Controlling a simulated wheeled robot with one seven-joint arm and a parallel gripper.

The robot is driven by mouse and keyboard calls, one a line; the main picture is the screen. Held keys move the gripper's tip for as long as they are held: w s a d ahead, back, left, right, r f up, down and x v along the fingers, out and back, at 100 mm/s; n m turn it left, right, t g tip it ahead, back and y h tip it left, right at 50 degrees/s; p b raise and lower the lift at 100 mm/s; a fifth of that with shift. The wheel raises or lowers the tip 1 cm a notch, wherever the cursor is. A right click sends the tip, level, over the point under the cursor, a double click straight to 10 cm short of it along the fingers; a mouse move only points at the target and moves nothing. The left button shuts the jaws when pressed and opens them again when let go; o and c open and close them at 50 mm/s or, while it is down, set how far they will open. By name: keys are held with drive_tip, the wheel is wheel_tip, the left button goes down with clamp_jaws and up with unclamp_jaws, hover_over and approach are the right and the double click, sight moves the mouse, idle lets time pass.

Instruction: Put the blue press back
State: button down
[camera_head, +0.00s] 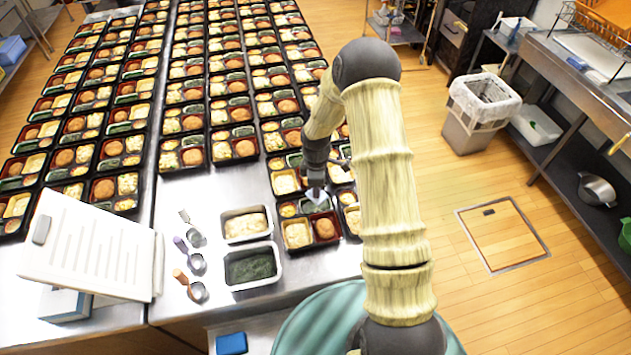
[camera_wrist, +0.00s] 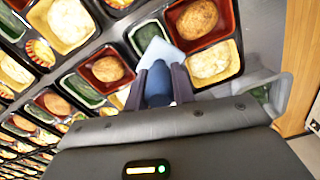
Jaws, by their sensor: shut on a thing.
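My gripper (camera_head: 316,184) is over the near end of the right row of bento trays in the head view. It is shut on the blue press. In the wrist view the gripper (camera_wrist: 157,86) has its two fingers on either side of the press's blue handle (camera_wrist: 158,84). The press's pale flat plate (camera_wrist: 161,53) extends past the fingertips, over a bento tray with a brown patty and green filling. The pale plate (camera_head: 317,196) also shows in the head view, just above a tray's compartments. Whether it touches the food cannot be told.
A pan of pale salad (camera_head: 246,238) and a pan of greens (camera_head: 252,284) stand left of the near trays, with several scoops (camera_head: 197,264) beside them. A small blue block (camera_head: 231,343) lies at the front edge. A white board (camera_head: 85,245) stands at left.

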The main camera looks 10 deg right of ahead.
drive_tip(key=m, duration=0.3)
drive_tip(key=shift+s+f+m+b, duration=0.15)
drive_tip(key=shift+f+m+b, duration=0.15)
drive_tip(key=shift+f+b, duration=0.05)
drive_tip(key=m, duration=0.3)
drive_tip(key=m+b, duration=0.1)
drive_tip(key=m, duration=0.1)
drive_tip(key=shift+s+f, duration=0.15)
drive_tip(key=shift+f, duration=0.1)
drive_tip(key=m, duration=0.4)
drive_tip(key=m+b, duration=0.1)
drive_tip(key=m, duration=0.1)
drive_tip(key=shift+s+f, duration=0.2)
drive_tip(key=shift+f, duration=0.05)
drive_tip(key=shift+d, duration=0.2)
